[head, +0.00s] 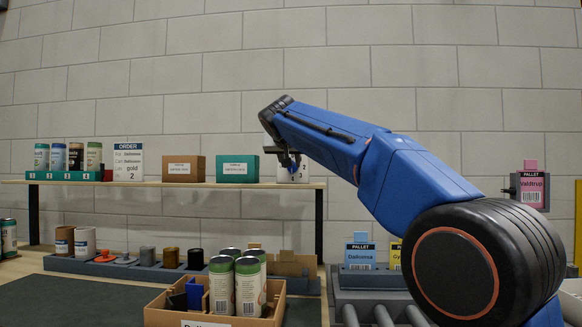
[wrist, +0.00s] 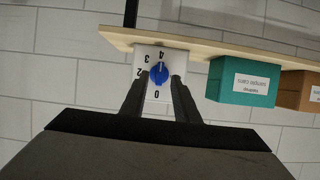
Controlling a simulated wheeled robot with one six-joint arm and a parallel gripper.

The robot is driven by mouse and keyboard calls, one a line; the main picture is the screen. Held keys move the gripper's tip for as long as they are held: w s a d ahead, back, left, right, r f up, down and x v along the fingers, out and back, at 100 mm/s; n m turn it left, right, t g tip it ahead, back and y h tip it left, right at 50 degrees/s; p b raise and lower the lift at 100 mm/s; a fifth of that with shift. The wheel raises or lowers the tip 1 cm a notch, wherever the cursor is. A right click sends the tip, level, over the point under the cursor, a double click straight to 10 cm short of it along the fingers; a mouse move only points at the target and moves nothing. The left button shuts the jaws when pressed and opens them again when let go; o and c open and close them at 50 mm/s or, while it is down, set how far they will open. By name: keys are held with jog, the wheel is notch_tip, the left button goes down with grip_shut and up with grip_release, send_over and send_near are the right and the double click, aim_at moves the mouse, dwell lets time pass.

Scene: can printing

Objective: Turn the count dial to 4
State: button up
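The count dial (wrist: 152,86) is a white box with a blue knob (wrist: 158,73) at its middle, seen upside down in the wrist view. The numbers 0, 2, 3 and 4 show around the knob; the 4 is at the picture's top. The knob's exact pointing is too small to tell. My gripper (wrist: 160,77) is open, with one finger on each side of the knob and small gaps between. In the head view my gripper (head: 290,163) is in front of the dial (head: 302,174), at the shelf's right end, and partly hides it.
A teal box (head: 237,168) and a brown box (head: 182,168) stand on the shelf (head: 225,185) left of the dial. Farther left are an order card (head: 128,163) and a rack of cans (head: 62,176). Below, a cardboard crate (head: 160,316) holds several cans.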

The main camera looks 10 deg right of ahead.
jog(key=v, duration=1.3)
jog(key=shift+s, duration=0.15)
